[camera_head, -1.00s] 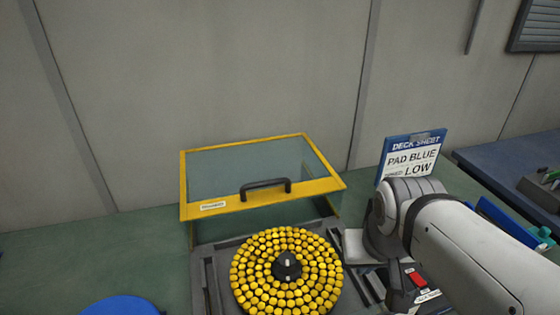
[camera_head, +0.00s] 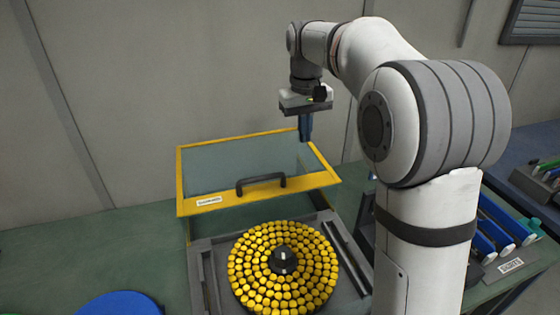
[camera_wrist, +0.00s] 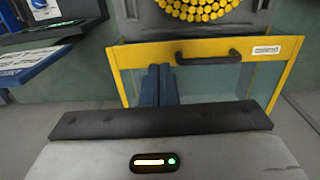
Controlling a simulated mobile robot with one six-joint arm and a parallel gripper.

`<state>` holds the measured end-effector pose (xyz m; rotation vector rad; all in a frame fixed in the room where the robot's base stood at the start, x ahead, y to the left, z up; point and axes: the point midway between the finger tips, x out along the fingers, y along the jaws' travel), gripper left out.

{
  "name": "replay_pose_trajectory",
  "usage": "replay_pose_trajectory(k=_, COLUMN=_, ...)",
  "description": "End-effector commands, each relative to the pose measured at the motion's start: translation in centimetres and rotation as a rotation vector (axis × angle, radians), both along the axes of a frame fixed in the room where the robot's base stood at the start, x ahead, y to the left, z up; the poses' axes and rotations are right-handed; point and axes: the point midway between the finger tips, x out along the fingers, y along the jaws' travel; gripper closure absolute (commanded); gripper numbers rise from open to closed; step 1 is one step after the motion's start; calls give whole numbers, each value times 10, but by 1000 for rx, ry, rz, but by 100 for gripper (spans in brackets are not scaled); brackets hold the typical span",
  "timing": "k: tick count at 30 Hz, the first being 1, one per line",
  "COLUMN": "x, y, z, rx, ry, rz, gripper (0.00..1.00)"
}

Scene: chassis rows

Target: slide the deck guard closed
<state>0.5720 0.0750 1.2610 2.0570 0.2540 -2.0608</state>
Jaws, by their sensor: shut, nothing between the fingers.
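The deck guard (camera_head: 190,205) is a clear panel in a yellow frame with a dark handle (camera_head: 261,182) on its front edge. It stands behind the round deck of yellow pegs (camera_head: 240,268), which is uncovered. In the wrist view the guard's yellow frame (camera_wrist: 140,57) and its handle (camera_wrist: 208,59) show below the deck (camera_wrist: 200,8). My gripper (camera_head: 305,138) is above the guard's right rear part, pointing down, with its blue fingers together and nothing between them. The fingers (camera_wrist: 160,75) also show in the wrist view, apart from the handle.
A blue disc (camera_head: 120,305) lies at the lower left on the green bench (camera_head: 60,255). A rack with blue items (camera_head: 500,235) is at the right. A grey wall (camera_head: 200,70) stands behind the guard. My arm hides the area right of the deck.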

Motion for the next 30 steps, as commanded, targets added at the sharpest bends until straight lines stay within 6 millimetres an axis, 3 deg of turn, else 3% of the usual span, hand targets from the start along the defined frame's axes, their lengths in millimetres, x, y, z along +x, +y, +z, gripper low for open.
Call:
replay_pose_trajectory(k=1, x=22, y=10, z=-5, rx=-6, ry=25, rz=20, gripper=100)
replay_pose_trajectory(k=6, x=75, y=38, z=-23, rx=-25, ry=100, rz=84, gripper=100)
replay_pose_trajectory(k=12, x=116, y=69, z=-57, rx=-45, ry=178, rz=149, gripper=100)
replay_pose_trajectory(k=19, x=134, y=88, z=-83, rx=-57, ry=226, rz=189, gripper=100)
replay_pose_trajectory(k=30, x=131, y=88, z=-111, rx=-59, ry=237, rz=195, gripper=100)
